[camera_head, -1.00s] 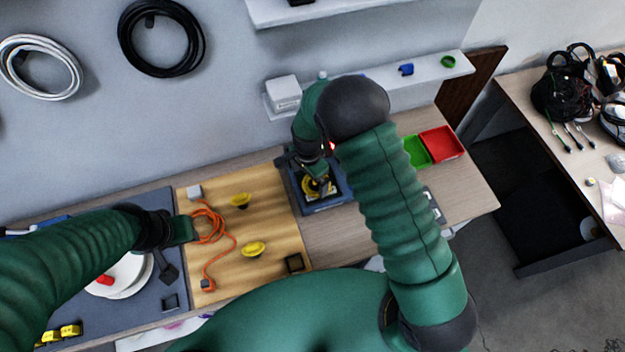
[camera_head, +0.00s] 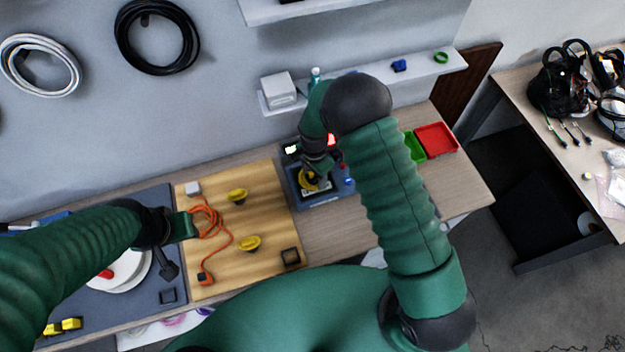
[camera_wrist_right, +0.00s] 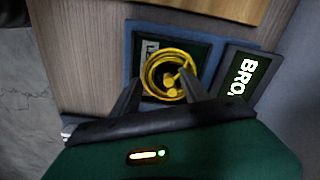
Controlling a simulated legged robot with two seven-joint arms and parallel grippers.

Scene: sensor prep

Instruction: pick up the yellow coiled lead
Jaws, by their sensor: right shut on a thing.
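The yellow coiled lead (camera_wrist_right: 168,75) shows in the right wrist view between the two fingers of my right gripper (camera_wrist_right: 160,88), over a dark panel in a blue tray (camera_wrist_right: 128,55). In the head view the lead (camera_head: 309,181) shows partly below my right gripper (camera_head: 318,170), which is shut on it. Whether the lead touches the panel cannot be told. My left gripper (camera_head: 185,226) is over the left edge of the wooden board, by an orange cable (camera_head: 207,222); its fingertips are not clear.
A wooden board (camera_head: 262,195) holds yellow knobs (camera_head: 237,196) and the orange cable. A green bin (camera_head: 415,148) and a red bin (camera_head: 436,139) stand right of my right arm. A white plate (camera_head: 128,275) lies at left. A shelf (camera_head: 425,71) runs along the wall.

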